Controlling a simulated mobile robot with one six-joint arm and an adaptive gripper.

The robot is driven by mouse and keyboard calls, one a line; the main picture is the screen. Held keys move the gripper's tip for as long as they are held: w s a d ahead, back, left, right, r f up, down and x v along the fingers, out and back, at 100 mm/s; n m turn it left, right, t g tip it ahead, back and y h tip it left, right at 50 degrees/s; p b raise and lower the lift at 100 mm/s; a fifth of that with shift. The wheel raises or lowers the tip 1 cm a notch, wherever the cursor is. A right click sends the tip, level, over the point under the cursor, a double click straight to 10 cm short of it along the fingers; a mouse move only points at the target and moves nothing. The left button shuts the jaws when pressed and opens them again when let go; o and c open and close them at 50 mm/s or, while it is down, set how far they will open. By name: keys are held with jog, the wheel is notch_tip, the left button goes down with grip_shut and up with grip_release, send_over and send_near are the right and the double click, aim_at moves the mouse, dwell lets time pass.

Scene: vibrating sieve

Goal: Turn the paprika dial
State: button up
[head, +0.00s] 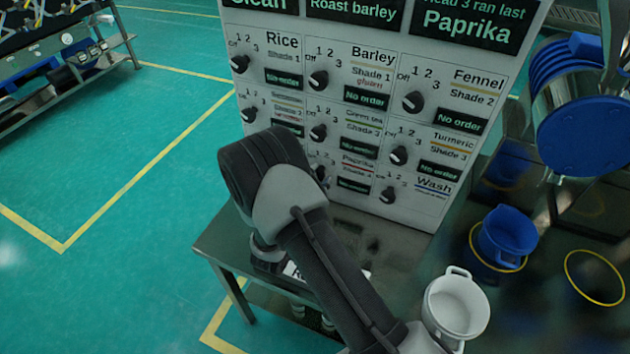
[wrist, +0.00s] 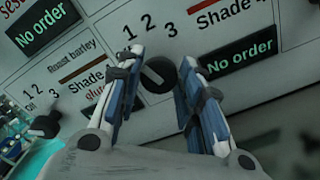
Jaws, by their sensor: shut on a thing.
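The paprika dial (wrist: 159,74) is a round black knob on the white panel, below the numbers 1, 2 and 3 and beside a red-striped label. In the wrist view my gripper (wrist: 160,84) has its blue-padded fingers on both sides of it, shut on it. A pale slanted line shows on the knob; which setting it marks I cannot tell for sure. The "No order" display (wrist: 240,55) is right of the dial. In the head view the paprika dial (head: 320,172) shows only partly beside my arm, and my gripper is hidden behind the arm.
The roast barley dial (wrist: 45,125) is left of my fingers. The wash dial (head: 388,195) and turmeric dial (head: 399,155) are to the right on the panel. Open green floor lies left.

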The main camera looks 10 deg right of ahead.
jog(key=o, duration=1.1)
jog(key=shift+c, duration=0.2)
jog(key=v, duration=1.2)
